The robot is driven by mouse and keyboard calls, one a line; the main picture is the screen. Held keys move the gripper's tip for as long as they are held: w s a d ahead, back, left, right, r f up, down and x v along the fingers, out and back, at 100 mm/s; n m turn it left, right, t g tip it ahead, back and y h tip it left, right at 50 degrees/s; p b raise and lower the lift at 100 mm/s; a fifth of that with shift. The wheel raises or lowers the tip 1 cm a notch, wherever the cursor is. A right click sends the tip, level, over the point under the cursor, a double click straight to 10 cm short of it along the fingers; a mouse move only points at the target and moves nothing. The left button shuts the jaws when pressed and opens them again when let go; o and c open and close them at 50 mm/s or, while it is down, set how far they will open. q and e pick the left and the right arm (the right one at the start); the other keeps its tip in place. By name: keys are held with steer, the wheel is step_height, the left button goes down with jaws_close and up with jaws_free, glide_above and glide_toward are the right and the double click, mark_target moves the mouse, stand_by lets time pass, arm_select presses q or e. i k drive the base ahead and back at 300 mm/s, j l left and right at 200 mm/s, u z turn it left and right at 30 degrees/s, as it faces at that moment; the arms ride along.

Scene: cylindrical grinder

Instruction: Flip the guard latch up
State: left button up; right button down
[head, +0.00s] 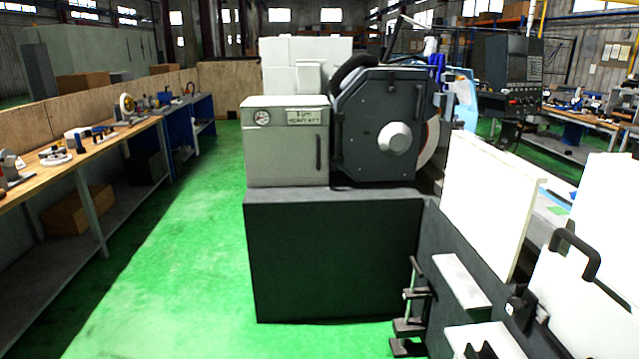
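The cylindrical grinder (335,255) stands in the middle and right of the head view. A white guard panel (585,310) with a black handle (592,258) is at its lower right. A small dark fitting (520,308) sits at the panel's left edge. It may be the guard latch, but it is too small to tell whether it is up or down. Neither of my grippers can be made out in this view.
A dark upright lever-like fitting (413,290) stands on the machine's front. A white upright panel (490,203) stands behind it. A wooden workbench (95,148) with tools runs along the left. The green floor (190,260) between bench and machine is clear.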

mark_target(391, 89)
steer(key=i, duration=1.05)
steer(key=i+z, duration=0.1)
steer(key=i, duration=1)
steer(key=i+j, duration=0.15)
steer(key=i, duration=0.9)
